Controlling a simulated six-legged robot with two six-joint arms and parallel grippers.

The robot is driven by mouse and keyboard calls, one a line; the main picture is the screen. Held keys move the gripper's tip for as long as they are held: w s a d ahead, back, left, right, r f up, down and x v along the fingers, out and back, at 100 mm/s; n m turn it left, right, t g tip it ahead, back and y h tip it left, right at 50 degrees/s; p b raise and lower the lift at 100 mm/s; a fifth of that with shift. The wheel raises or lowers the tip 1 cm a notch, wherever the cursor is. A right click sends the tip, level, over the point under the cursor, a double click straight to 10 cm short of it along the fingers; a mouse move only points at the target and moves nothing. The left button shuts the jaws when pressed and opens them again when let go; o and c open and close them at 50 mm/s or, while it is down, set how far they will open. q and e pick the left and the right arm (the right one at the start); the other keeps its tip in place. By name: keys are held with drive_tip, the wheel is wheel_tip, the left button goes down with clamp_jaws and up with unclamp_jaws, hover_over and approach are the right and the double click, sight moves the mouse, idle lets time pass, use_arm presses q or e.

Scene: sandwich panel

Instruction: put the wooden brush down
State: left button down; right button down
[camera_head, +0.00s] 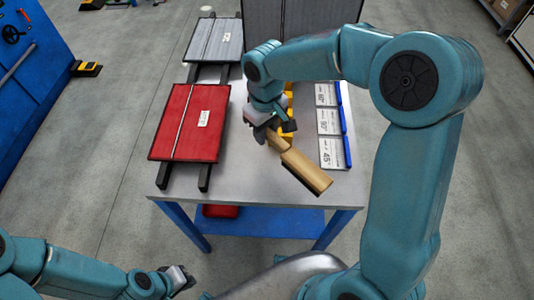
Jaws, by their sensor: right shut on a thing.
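The wooden brush (307,172) is a light brown block with a dark lower edge and a handle running up to the left. My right gripper (270,134) is shut on its handle, above the table's right half. I cannot tell whether the brush touches the table (255,180). My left gripper (184,281) is low at the bottom of the view, in front of the table and away from the brush. Its fingers are too small to tell whether they are open.
A red panel (185,125) lies on dark rails at the table's left, with a grey panel (212,40) behind it. Yellow items (288,128) stand behind the brush. White label plates with blue edges (331,152) line the right side. The table's front middle is clear.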

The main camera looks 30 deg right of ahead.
wheel_tip(320, 180, down, 8)
drive_tip(key=shift+s, duration=0.1)
drive_tip(key=shift+f, duration=0.5)
drive_tip(key=shift+r, duration=0.1)
drive_tip(key=shift+b, duration=0.4)
drive_tip(key=c, duration=0.8)
unclamp_jaws()
drive_tip(key=shift+f, duration=0.2)
drive_tip(key=shift+c, duration=0.2)
drive_tip(key=shift+r, duration=0.1)
drive_tip(key=shift+r+p, duration=0.25)
drive_tip(key=shift+p, duration=0.05)
wheel_tip(320, 180, up, 12)
drive_tip(key=shift+f+p, duration=0.15)
drive_tip(key=shift+p, duration=0.2)
